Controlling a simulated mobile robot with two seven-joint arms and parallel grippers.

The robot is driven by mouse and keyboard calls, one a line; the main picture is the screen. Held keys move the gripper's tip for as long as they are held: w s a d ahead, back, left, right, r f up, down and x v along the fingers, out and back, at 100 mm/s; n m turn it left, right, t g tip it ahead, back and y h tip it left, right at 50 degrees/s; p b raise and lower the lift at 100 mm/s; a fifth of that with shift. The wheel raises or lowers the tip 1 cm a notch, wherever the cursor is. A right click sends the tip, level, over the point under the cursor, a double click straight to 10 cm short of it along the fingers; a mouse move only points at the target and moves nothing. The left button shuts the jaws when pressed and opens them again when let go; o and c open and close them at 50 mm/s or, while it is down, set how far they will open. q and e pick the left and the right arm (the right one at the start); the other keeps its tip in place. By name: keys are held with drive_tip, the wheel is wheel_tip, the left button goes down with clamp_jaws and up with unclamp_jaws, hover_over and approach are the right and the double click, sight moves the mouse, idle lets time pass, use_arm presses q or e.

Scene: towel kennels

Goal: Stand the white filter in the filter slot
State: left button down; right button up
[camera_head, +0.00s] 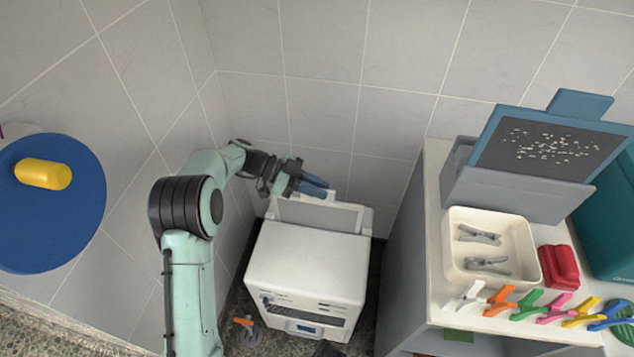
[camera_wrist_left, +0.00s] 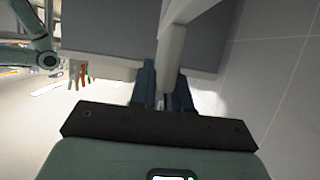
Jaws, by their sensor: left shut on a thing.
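The white filter (camera_head: 318,212), a white frame around a grey panel, is upright at the back of the white machine's top (camera_head: 308,262). My left gripper (camera_head: 315,187) is above its upper edge, with blue fingers shut on its white tab. In the left wrist view the gripper (camera_wrist_left: 163,92) has its fingers on both sides of the white tab (camera_wrist_left: 171,60), with grey panel (camera_wrist_left: 105,25) beyond. The filter's lower edge is hidden behind the machine's top, so I cannot tell how deep it sits in the slot. I cannot make out my right gripper.
At right, a counter holds a blue-framed dark screen (camera_head: 545,147) with white specks, a cream tray (camera_head: 455,240) with grey clips, a red object (camera_head: 558,266) and several coloured clips (camera_head: 527,305). A blue round table (camera_head: 50,225) with a yellow cylinder (camera_head: 43,174) is at left. Tiled walls stand close behind.

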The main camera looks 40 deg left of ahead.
sight(318, 199)
use_arm(q)
drive_tip(key=shift+f, duration=2.35)
